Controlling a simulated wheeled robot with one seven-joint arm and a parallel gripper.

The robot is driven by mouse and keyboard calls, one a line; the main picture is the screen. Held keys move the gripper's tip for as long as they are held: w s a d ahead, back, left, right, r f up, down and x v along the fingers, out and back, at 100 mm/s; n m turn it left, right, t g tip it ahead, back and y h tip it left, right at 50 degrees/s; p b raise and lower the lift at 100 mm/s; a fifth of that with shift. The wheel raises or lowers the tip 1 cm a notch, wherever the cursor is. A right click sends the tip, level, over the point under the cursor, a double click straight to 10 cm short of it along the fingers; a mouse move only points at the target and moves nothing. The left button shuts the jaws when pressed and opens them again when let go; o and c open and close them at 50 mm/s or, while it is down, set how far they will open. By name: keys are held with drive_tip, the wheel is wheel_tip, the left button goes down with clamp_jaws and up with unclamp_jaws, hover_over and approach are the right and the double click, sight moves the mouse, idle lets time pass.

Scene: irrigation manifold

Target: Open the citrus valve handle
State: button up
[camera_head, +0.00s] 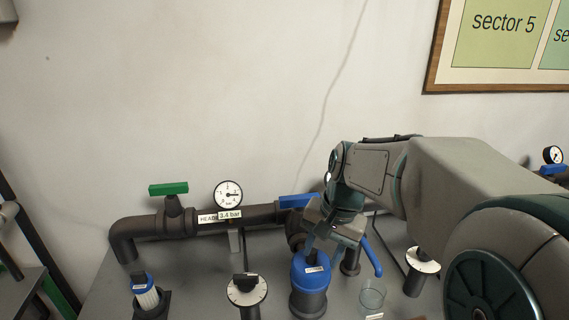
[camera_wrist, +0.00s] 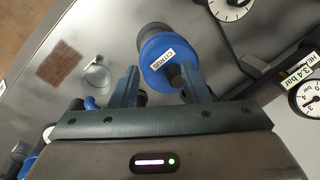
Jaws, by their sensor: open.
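A blue round cap (camera_wrist: 160,50) with a white label reading "CITRUS" tops a dark body in the wrist view. In the head view it appears to be the blue canister (camera_head: 310,284) at the front, its label too small to read. A short dark handle (camera_wrist: 175,76) lies on the cap's near edge, by the right-hand finger. My gripper (camera_wrist: 160,74) is open, its two fingers apart on either side of the cap's near part. In the head view my gripper (camera_head: 335,244) is just above the canister. Whether a finger touches the handle cannot be told.
A dark pipe (camera_head: 195,222) with a green handle (camera_head: 168,189) and a gauge (camera_head: 228,194) runs behind. A blue lever (camera_head: 372,257) and a glass (camera_head: 372,295) stand right of the canister. A dial (camera_head: 246,290) stands to its left.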

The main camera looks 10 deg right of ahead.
drive_tip(key=w+d+r+m+y+p, duration=0.1)
drive_tip(key=w+d+r+m+p, duration=0.2)
drive_tip(key=w+r+m+p, duration=0.55)
drive_tip(key=m+y+p, duration=0.2)
drive_tip(key=m+p, duration=0.1)
drive_tip(key=p, duration=0.1)
approach(300, 196)
drive_tip(key=shift+g+h, duration=0.3)
drive_tip(key=shift+g, duration=0.1)
drive_tip(key=x, duration=0.4)
drive_tip(key=p+x, duration=0.1)
drive_tip(key=x, duration=0.4)
drive_tip(key=shift+w+a, duration=0.25)
drive_tip(key=shift+c, duration=0.3)
drive_tip(key=shift+r, duration=0.1)
clamp_jaws()
